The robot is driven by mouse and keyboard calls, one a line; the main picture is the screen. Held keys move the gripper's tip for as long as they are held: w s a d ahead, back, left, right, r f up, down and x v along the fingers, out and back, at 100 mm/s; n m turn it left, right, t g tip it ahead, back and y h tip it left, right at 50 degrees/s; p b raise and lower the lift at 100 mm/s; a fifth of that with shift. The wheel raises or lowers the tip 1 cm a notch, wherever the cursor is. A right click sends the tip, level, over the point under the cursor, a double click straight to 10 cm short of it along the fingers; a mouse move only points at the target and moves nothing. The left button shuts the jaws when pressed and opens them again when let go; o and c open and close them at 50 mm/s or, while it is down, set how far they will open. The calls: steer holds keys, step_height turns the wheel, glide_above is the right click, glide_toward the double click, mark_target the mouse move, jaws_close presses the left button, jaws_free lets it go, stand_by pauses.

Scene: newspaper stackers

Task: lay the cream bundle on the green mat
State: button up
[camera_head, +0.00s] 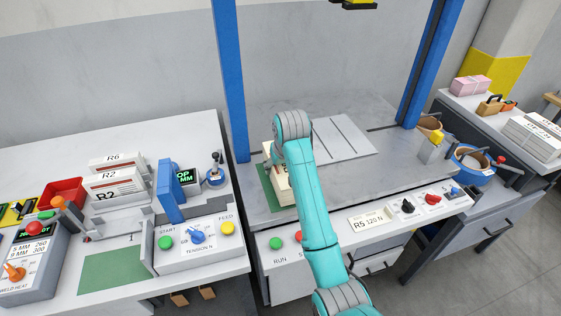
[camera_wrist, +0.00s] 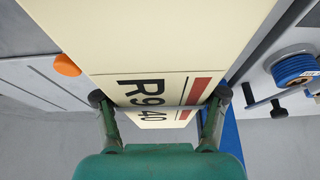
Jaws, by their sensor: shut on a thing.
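The cream bundle (camera_wrist: 180,35) fills the upper middle of the wrist view, with a label reading R9 40 and a red stripe. My gripper (camera_wrist: 160,104) has a finger at each side of the bundle's near end and is shut on it. In the head view the bundle (camera_head: 284,190) shows only partly beside my arm, over a green mat (camera_head: 264,186) on the grey bench. I cannot tell whether it touches the mat. My gripper is mostly hidden there by the arm. A second green patch (camera_head: 112,273) lies bare on the left table.
Blue posts (camera_head: 231,80) (camera_head: 428,65) rise at both sides of the grey bench (camera_head: 370,180). Bundles marked R6 and R2 (camera_head: 112,188), a red bin (camera_head: 64,193) and a control box (camera_head: 198,241) crowd the left table. A button panel (camera_head: 368,222) runs along the bench front.

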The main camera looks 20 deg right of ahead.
steer(key=shift+f, duration=0.7)
stand_by(0.7)
steer(key=o, duration=1.9)
steer(key=shift+f, duration=0.15)
